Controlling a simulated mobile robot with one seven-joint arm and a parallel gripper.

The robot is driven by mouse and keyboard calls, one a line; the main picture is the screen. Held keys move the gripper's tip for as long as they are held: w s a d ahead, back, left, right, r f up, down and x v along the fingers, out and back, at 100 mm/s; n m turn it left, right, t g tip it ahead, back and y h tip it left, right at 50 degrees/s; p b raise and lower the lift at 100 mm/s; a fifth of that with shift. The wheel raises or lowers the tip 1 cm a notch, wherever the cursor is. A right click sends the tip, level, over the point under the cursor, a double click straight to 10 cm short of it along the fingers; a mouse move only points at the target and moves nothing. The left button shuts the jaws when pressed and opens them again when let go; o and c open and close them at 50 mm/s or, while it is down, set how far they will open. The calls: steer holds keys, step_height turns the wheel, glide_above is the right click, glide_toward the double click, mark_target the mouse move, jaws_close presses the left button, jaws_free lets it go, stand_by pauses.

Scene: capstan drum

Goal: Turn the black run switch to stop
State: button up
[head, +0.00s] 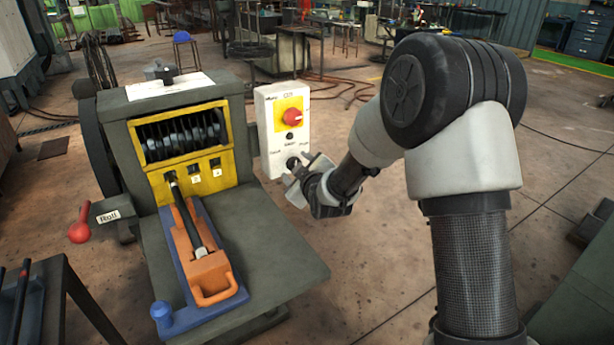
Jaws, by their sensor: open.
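A white control box (264,130) stands at the right side of the machine. The black run switch (293,163) is low on the box face, partly hidden by my gripper. Its exact setting is too small to read. My gripper (301,180) is open, with its fingers directly in front of the switch. I cannot tell whether they touch it.
The grey machine (290,265) has a yellow frame (229,150) around a drum, and a blue and orange tool (209,270) lies on its table. A red-knobbed lever (80,232) sticks out at left. Floor right of the box is mostly clear, with cables further back.

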steer(key=p+v, duration=0.1)
steer(key=v, duration=1.5)
steer(key=s+d+r+m+g+h, duration=0.4)
steer(key=s+d+r+m, duration=0.3)
steer(key=s+d, duration=0.3)
steer(key=s+d+r+m+g+h, duration=0.1)
steer(key=s+d+m+g, duration=0.15)
steer(key=s, duration=0.55)
steer(key=s+d+r+m+g, duration=0.1)
steer(key=s+d+m+g, duration=0.15)
steer(key=s, duration=0.65)
step_height(320, 180, up, 21)
steer(key=t+p, duration=0.1)
steer(key=p, duration=2)
steer(key=shift+w+p, duration=0.4)
steer(key=shift+a+r, duration=0.15)
